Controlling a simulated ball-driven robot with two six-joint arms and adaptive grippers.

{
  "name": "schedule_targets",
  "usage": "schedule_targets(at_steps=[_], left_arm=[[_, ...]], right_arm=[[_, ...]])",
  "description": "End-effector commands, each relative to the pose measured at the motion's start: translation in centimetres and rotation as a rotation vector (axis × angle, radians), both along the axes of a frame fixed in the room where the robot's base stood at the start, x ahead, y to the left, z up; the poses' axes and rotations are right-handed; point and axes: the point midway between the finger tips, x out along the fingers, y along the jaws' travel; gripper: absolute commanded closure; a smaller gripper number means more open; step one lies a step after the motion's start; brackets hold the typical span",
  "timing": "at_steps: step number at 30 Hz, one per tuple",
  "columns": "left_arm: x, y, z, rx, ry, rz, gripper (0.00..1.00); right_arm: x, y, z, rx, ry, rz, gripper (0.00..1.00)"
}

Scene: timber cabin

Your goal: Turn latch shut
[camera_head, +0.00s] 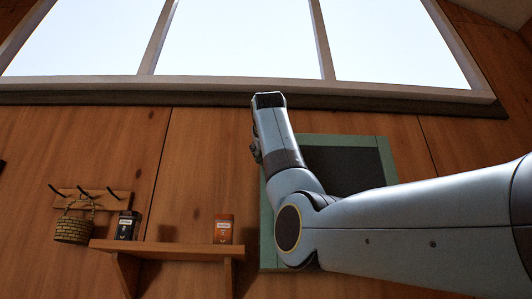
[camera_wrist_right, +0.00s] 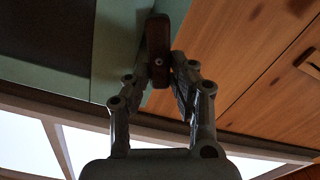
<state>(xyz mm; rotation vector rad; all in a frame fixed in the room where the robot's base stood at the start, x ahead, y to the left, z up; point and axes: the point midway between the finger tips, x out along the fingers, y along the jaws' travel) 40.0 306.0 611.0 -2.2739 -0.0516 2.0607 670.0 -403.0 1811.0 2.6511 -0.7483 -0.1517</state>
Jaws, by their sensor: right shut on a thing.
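The latch (camera_wrist_right: 158,38) is a small dark reddish-brown bar with a pale screw head in it, seen in the right wrist view. It sits at the edge of a green frame (camera_wrist_right: 119,50) with a dark panel (camera_wrist_right: 50,35). My right gripper (camera_wrist_right: 161,80) is shut on the latch, one finger on each side. In the head view the right gripper (camera_head: 256,148) is at the left edge of the green frame (camera_head: 267,225), partly covered by my wrist, and the latch is hidden there. My left gripper is not in view.
A basket (camera_head: 75,229) hangs from a hook rack (camera_head: 92,199). A window sill (camera_head: 120,88) runs above.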

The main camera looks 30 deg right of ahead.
Motion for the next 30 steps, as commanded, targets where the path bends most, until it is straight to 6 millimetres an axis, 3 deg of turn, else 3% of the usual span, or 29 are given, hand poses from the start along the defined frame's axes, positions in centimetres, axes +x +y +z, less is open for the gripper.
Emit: schedule_targets(at_steps=[30], left_arm=[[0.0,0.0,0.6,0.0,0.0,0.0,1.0]], right_arm=[[0.6,1.0,-1.4,-0.8,0.491,0.003,1.0]])
